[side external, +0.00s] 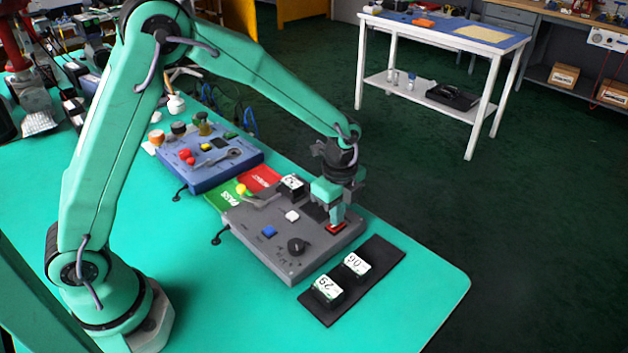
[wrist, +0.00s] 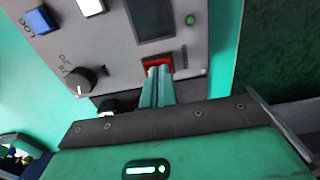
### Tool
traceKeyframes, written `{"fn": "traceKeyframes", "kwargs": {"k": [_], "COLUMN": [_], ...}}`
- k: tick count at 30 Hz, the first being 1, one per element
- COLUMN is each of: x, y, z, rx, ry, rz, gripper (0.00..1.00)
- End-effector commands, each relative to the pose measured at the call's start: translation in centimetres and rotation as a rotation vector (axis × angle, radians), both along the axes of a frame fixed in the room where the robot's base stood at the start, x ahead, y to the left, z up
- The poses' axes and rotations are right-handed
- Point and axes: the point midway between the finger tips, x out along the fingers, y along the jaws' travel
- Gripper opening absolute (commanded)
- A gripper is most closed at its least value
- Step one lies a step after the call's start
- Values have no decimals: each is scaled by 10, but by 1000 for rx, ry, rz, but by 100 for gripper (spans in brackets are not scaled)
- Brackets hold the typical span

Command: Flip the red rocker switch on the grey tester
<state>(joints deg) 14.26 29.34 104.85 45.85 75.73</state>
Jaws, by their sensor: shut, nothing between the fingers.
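The grey tester (side external: 256,235) lies on the green table in the side view, and its panel fills the top of the wrist view (wrist: 110,45). The red rocker switch (side external: 335,227) sits near the panel's right edge; it also shows in the wrist view (wrist: 150,62). My gripper (side external: 337,222) is shut and empty, pointing down with its fingertips at the switch. In the wrist view my shut fingertips (wrist: 159,70) overlap the lower part of the switch and hide some of it. I cannot tell whether they touch it or which way the rocker is tilted.
The tester also carries a black knob (side external: 297,246), a blue button (side external: 269,231) and a white button (side external: 292,215). A black mat (side external: 385,259) with two labelled blocks lies in front. A blue panel box (side external: 222,168) stands behind, past green and red mats.

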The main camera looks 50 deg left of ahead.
Motion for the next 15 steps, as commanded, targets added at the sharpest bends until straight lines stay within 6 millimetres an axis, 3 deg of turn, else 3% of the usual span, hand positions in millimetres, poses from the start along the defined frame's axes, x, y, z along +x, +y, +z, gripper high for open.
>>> {"fn": "traceKeyframes", "kwargs": {"k": [8,15], "x": [1,1], "y": [0,0], "z": [19,55], "rx": [-1,-1], "ry": [-4,-5], "rz": [0,0], "gripper": [0,0]}}
